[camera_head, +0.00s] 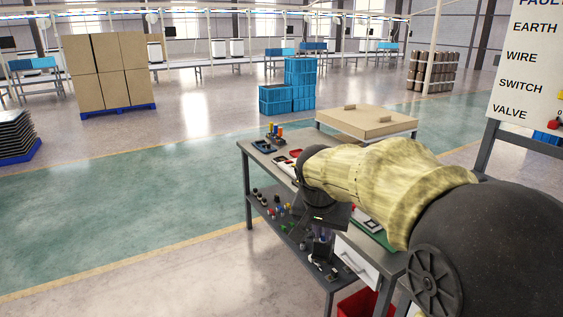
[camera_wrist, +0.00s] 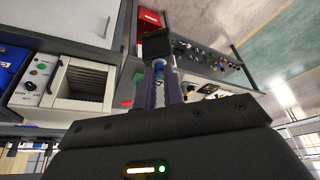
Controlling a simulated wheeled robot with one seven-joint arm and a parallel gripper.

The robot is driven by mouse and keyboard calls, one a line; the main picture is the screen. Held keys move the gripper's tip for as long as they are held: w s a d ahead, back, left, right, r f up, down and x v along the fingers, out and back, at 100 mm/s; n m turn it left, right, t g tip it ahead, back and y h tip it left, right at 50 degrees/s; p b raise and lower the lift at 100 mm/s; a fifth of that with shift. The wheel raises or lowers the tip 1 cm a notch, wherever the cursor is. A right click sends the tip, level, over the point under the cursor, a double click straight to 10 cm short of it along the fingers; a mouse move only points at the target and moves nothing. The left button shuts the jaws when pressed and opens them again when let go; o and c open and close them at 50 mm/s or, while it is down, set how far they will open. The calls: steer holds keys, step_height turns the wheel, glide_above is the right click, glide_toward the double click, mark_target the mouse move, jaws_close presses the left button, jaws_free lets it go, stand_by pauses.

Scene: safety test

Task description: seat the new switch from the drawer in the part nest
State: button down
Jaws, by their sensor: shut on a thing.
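My gripper (camera_wrist: 168,72) is shut on a dark, square-faced block (camera_wrist: 156,43), held at its fingertips in the wrist view. I cannot tell for sure that this is the new switch. In the head view my gripper (camera_head: 321,240) hangs low in front of the workbench (camera_head: 257,156), near the drawer (camera_head: 357,262) with its pale front and handle. I cannot tell whether the drawer is fully shut. My arm hides much of the bench top. I cannot make out the part nest for certain; a green tray (camera_head: 386,241) shows partly behind my arm.
Small coloured parts lie on the bench's lower shelf (camera_head: 262,205). A red bin (camera_head: 355,303) stands on the floor below. A grey unit with a recessed opening (camera_wrist: 80,87) and a button panel (camera_wrist: 38,82) shows in the wrist view. The floor left of the bench is clear.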

steer(key=w+f+n+y+p, duration=0.1)
steer(key=w+f, duration=0.1)
steer(key=f, duration=0.6)
steer(key=w+f+n, duration=0.1)
steer(key=w+f, duration=0.2)
steer(key=f, duration=0.5)
steer(key=s+d+f+n+y+p, duration=0.1)
steer(key=s+f, duration=0.4)
steer(key=f, duration=1.2)
steer(key=shift+f+n+p, duration=0.4)
steer(key=shift+n+p, duration=0.05)
steer(key=shift+n, duration=0.75)
